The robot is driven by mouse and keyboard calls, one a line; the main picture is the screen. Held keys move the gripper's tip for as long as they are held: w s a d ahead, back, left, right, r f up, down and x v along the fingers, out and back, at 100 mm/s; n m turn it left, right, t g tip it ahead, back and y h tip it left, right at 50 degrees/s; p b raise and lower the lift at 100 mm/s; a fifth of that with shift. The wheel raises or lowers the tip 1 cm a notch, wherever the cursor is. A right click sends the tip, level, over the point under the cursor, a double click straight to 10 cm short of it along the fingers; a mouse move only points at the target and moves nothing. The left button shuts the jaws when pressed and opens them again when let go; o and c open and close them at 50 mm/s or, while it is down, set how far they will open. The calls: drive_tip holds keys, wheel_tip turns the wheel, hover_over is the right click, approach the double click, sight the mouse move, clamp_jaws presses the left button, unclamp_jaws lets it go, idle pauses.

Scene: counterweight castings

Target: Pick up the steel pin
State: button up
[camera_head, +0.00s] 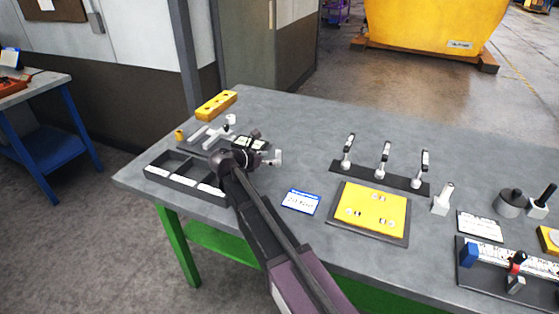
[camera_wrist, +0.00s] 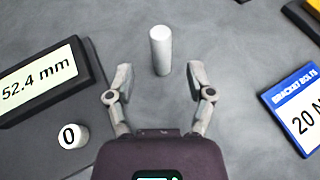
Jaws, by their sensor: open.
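The steel pin (camera_wrist: 160,52) stands upright on the grey bench in the wrist view, a plain light-grey cylinder. My gripper (camera_wrist: 160,76) is open, with one fingertip to the left of the pin's lower part and one to the right. There is a clear gap on each side, and neither finger touches it. In the head view, my gripper (camera_head: 268,156) is low over the left part of the bench. I cannot clearly pick out the pin from the gripper there.
A display reading 52.4 mm (camera_wrist: 40,82) and a white knob marked 0 (camera_wrist: 73,135) lie left of my gripper. A blue-edged bracket bolts card (camera_wrist: 298,105) lies right. A black divided tray (camera_head: 178,181), yellow plate (camera_head: 372,208) and clamp row (camera_head: 385,163) stand on the bench.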

sight(278, 167)
drive_tip(key=shift+b+x, duration=0.65)
drive_tip(key=shift+x, duration=1.45)
drive_tip(key=shift+s+d, duration=0.1)
clamp_jaws()
